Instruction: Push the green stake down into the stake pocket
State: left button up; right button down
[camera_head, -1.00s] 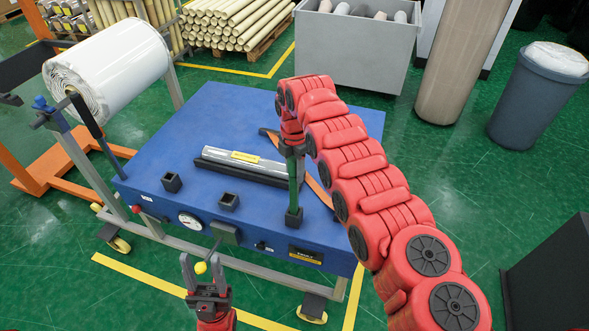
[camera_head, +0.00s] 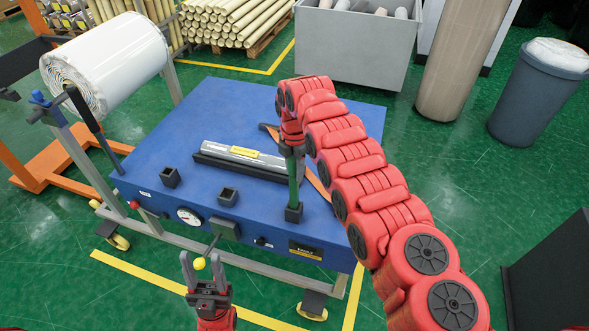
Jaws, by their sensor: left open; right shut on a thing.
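The green stake (camera_head: 293,180) stands upright at the right front of the blue table (camera_head: 240,105). Its lower end is in the black stake pocket (camera_head: 294,213); how deep it sits is hidden by the pocket walls. My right gripper (camera_head: 292,149) is shut on the upper part of the stake, with the red arm coming down from above and right. My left gripper (camera_head: 205,274) is open and empty in front of the table's front edge, fingers pointing up, close to a yellow ball-ended lever (camera_head: 199,263).
Two empty black pockets (camera_head: 170,177) (camera_head: 228,196) stand along the table's front. A large white roll (camera_head: 105,65) hangs at the left. A grey bin (camera_head: 355,45) stands behind the table.

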jog(key=shift+f+b, duration=0.45)
jog(key=shift+f, duration=0.25)
jog(key=shift+c, duration=1.8)
grip_release()
jog(key=shift+r, duration=0.35)
notch_tip(320, 180, up, 8)
jog(key=shift+a+f+b, duration=0.1)
jog(key=shift+a+b, duration=0.05)
jog(key=shift+b, duration=0.2)
notch_tip(320, 180, up, 9)
jog(key=p, duration=0.8)
